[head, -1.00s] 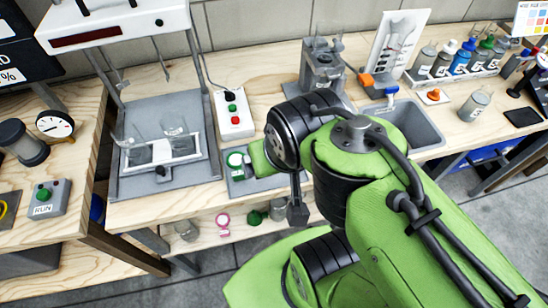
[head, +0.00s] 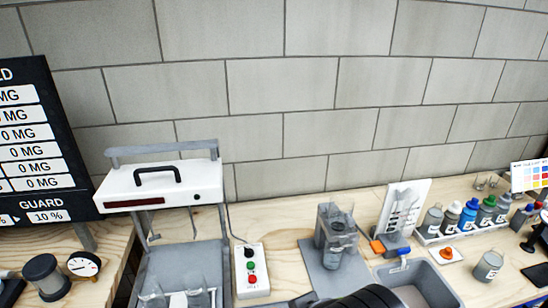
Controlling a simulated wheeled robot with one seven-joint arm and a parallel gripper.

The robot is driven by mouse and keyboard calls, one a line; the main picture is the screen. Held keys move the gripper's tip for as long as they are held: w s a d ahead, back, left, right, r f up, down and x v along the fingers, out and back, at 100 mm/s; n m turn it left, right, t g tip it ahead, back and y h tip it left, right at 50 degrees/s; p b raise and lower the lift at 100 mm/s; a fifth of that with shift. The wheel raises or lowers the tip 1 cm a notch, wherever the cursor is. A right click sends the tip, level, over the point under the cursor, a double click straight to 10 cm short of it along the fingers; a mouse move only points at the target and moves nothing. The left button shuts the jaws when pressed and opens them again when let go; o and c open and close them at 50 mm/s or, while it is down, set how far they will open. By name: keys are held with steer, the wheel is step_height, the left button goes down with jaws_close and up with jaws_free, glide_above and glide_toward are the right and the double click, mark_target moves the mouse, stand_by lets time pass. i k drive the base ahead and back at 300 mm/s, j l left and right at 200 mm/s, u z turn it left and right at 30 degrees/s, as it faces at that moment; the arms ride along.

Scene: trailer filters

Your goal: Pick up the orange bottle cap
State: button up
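A small orange cap (head: 446,253) sits on a white square pad on the wooden bench at the right, behind and right of the grey sink. It looks like the orange bottle cap. Nothing touches it from above. My gripper is not in view. Only a black rounded part of my arm shows at the bottom edge, in front of the sink.
A grey sink (head: 446,291) has an orange piece (head: 377,246) and a blue piece at its back edge. A row of capped bottles (head: 453,217) stands behind the cap. A lone grey bottle (head: 487,265) stands right of it. A block wall closes the back.

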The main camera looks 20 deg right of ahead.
mark_target(446, 253)
steer(key=z, duration=0.5)
steer(key=j+z, duration=0.1)
steer(key=z, duration=0.4)
steer(key=k+z, duration=0.1)
steer(key=z, duration=0.9)
steer(key=k+z, duration=0.1)
steer(key=z, duration=0.4)
